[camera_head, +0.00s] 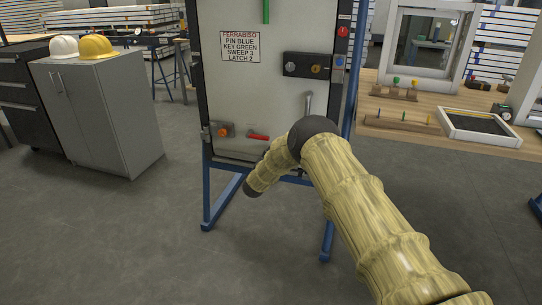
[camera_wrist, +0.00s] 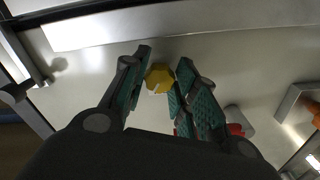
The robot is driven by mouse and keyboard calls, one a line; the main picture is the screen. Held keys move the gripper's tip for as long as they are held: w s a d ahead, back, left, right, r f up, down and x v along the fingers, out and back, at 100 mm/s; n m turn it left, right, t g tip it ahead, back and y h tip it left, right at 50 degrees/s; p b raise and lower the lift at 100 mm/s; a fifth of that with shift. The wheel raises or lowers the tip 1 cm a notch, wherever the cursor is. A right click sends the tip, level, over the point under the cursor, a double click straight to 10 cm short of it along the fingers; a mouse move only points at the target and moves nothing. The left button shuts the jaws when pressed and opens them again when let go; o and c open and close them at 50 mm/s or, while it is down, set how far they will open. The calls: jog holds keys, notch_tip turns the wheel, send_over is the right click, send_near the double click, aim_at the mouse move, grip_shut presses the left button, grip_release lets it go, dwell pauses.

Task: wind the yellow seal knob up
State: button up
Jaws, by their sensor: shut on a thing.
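The yellow seal knob (camera_wrist: 159,77) is a small faceted knob with a pale mark, seen in the wrist view on the pale panel (camera_wrist: 110,75). My gripper (camera_wrist: 161,70) has its two green-padded fingers on either side of the knob, closed on it. In the head view my sleeved arm reaches to the lower part of the panel (camera_head: 235,95). The knob and my fingers are hidden there.
A red lever (camera_head: 258,137) and an orange knob (camera_head: 222,132) are on the panel's lower left. A grey upright handle (camera_head: 308,104) is above my arm. Blue frame legs (camera_head: 222,203) stand below. A workbench (camera_head: 450,125) is at right, a grey cabinet (camera_head: 110,115) at left.

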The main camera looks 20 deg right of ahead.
jog(key=shift+f+n+p, duration=0.1)
jog(key=shift+n+p, duration=0.25)
jog(key=shift+n, duration=3.05)
jog(key=o, duration=1)
jog(key=shift+s, duration=0.1)
jog(key=v, duration=1.2)
